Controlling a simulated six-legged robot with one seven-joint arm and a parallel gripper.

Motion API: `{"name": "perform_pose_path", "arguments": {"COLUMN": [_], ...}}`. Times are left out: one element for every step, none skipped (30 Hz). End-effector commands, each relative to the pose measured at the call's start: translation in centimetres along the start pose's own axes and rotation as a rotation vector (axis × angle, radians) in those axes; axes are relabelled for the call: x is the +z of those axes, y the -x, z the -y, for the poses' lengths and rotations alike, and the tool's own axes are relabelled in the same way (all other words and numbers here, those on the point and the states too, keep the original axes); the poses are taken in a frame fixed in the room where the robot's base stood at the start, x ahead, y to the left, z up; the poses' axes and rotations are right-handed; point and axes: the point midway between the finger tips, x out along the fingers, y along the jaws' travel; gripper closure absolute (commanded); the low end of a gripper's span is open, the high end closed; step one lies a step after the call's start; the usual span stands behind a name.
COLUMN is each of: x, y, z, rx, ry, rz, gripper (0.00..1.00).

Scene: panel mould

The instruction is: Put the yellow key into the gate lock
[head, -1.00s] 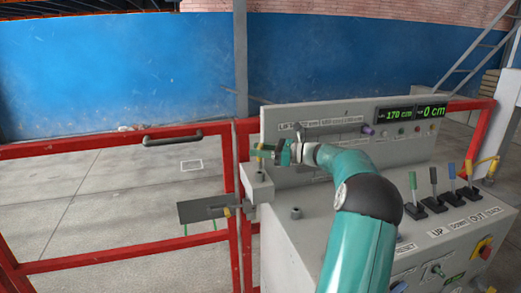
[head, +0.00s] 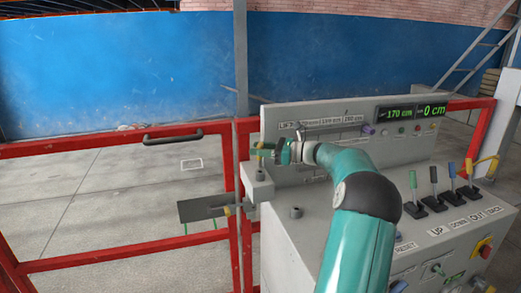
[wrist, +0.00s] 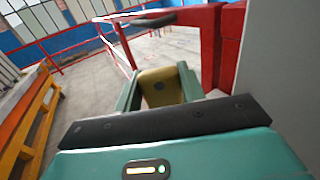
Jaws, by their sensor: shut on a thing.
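The yellow key (wrist: 163,88) is between my gripper's (wrist: 162,90) jaws in the wrist view, with a dark round spot on its face. In the head view my gripper (head: 283,152) is over the left end of the console, and a small yellow part of the key (head: 261,149) shows at its left. A small grey block (head: 257,188), which looks like the gate lock, stands beside the red gate post, directly below the key. The key's lower end is close to the block's top; I cannot tell whether it touches or has entered it.
The red gate (head: 120,148) with a dark handle (head: 172,137) is at left. A grey latch plate (head: 203,207) is beside the post. The console (head: 300,245) carries a short grey cylinder (head: 296,212) and several levers at right. Open floor lies beyond the gate.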

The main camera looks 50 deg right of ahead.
Motion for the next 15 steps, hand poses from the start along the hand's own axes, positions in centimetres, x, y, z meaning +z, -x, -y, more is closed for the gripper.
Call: {"name": "perform_pose_path", "arguments": {"x": [0.02,0.02,0.02,0.02,0.02,0.01,-0.01,-0.04,-0.09,-0.14,-0.2,-0.29,-0.36,-0.42,-0.52], "y": [-0.02,-0.01,0.0,0.0,0.0,0.0,0.0,0.0,0.0,0.0,0.0,0.0,0.0,0.0,0.0], "z": [-0.01,-0.01,-0.01,-0.01,-0.01,-0.01,-0.01,-0.01,0.0,0.0,0.0,0.0,0.0,0.0,0.0], "rx": [0.0,0.0,0.0,0.0,0.0,0.0,0.0,0.0,0.0,0.0,0.0,0.0,0.0,0.0,0.0], "ry": [0.0,0.0,0.0,0.0,0.0,0.0,0.0,0.0,0.0,0.0,0.0,-0.001,-0.001,-0.001,-0.001], "rz": [0.0,0.0,0.0,0.0,0.0,0.0,0.0,0.0,0.0,0.0,0.0,0.0,0.0,0.0,0.0], "gripper": [0.83,0.83,0.83,0.83,0.83,0.83,0.83,0.83,0.83,0.83,0.83,0.83,0.83,0.83,0.83]}}
